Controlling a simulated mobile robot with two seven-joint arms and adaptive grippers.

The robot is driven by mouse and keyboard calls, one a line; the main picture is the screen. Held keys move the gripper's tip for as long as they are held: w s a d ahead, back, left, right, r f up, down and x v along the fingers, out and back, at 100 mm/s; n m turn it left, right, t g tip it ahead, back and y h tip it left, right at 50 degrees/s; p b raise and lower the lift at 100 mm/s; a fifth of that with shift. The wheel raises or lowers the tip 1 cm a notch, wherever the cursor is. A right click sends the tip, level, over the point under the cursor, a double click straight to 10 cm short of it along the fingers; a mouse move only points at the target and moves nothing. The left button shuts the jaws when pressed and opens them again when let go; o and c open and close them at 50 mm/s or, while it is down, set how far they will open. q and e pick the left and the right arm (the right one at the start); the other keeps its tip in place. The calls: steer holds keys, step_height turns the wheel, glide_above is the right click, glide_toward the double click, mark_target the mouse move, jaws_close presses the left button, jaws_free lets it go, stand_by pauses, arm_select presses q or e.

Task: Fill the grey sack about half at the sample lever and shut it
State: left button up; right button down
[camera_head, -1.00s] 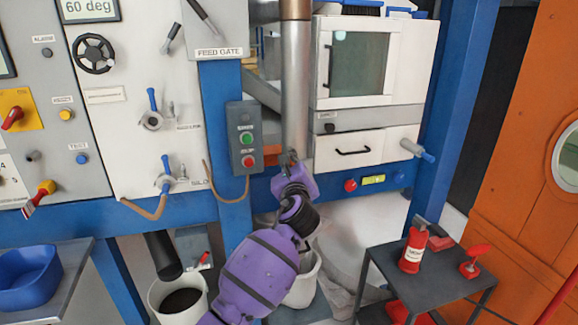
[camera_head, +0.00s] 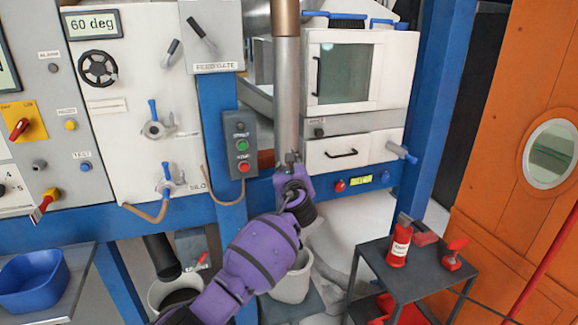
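One purple arm of mine comes up from the lower left of centre; I take it as my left arm. Its gripper (camera_head: 291,163) is at the lower end of a vertical grey pipe (camera_head: 287,95). The fingers are small and dark there, and I cannot tell whether they hold anything. My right gripper is not in view. A pale bucket (camera_head: 293,280) stands below, partly behind my arm. A large pale rounded shape (camera_head: 350,230) is behind it; I cannot tell whether it is the grey sack. A blue-handled lever (camera_head: 166,177) is on the white panel; no label for a sample lever is readable.
A dark side table (camera_head: 415,270) with a red bottle (camera_head: 399,246) stands at the right, before an orange door (camera_head: 510,210). A blue tub (camera_head: 35,280) sits on a bench at the left. A blue frame beam (camera_head: 80,227) crosses below the panels. A white bucket (camera_head: 158,293) holds dark material.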

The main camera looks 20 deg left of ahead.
arm_select(q)
steer(key=shift+s+r, duration=0.1)
steer(key=f+v, duration=0.1)
steer(key=v, duration=1.1)
steer(key=shift+r, duration=0.4)
steer(key=shift+f, duration=0.1)
stand_by(1.9)
